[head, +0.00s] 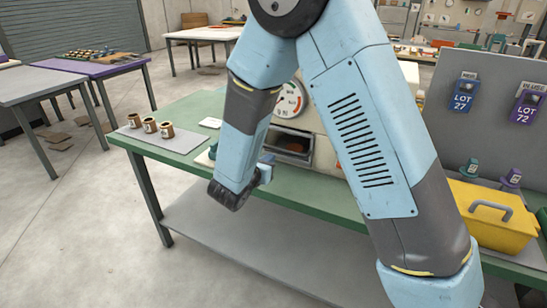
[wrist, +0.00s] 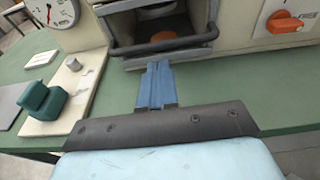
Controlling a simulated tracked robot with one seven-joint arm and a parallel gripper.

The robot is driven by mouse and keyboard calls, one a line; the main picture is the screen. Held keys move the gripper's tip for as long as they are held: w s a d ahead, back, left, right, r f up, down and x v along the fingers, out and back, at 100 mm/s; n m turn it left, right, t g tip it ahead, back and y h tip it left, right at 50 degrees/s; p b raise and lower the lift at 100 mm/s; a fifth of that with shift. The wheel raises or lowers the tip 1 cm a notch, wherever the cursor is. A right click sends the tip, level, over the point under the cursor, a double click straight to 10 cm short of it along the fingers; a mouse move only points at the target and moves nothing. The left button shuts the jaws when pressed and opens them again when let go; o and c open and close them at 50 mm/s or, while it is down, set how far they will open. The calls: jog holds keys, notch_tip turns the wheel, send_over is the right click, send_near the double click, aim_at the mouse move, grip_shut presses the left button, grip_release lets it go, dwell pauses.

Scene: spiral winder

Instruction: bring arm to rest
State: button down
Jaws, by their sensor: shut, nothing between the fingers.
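My arm is bent in front of the green bench (head: 190,108), with the elbow high at the top of the head view and the forearm hanging down. My gripper (wrist: 157,68) shows in the wrist view with its blue fingers together and nothing between them. It points at the open bay of the beige machine (wrist: 107,62), just short of the dark bar handle (wrist: 165,45) as seen there. In the head view my gripper (head: 268,158) is mostly hidden behind the wrist; only a bit of blue shows near the bench's front edge.
A reddish-brown round thing (wrist: 163,37) lies inside the bay. A teal block (wrist: 42,101) sits on a pale plate left of the gripper. An orange knob (wrist: 284,22) is at right.

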jog(key=v, duration=0.7)
jog(key=s+d+r+m+g+h, duration=0.1)
jog(key=s+d+r+m+g, duration=0.15)
jog(key=d+r+m, duration=0.4)
jog(key=s+d+r+m+g+h, duration=0.1)
jog(key=d+m+g, duration=0.3)
jog(key=d, duration=0.5)
jog(key=s+d+r+m+g+h, duration=0.1)
jog(key=s+d+r+m+g, duration=0.15)
jog(key=d+r+m, duration=0.4)
jog(key=s+d+r+m+y, duration=0.3)
jog(key=s+d+m+y, duration=0.1)
jog(key=s+m, duration=0.3)
jog(key=s+d+r+m+y, duration=0.3)
jog(key=s+d+m+y, duration=0.1)
jog(key=s+m, duration=0.3)
jog(key=shift+s+r+y, duration=0.3)
jog(key=shift+r+y, duration=0.05)
jog(key=shift+y, duration=0.35)
jog(key=c, duration=1.8)
grip_release()
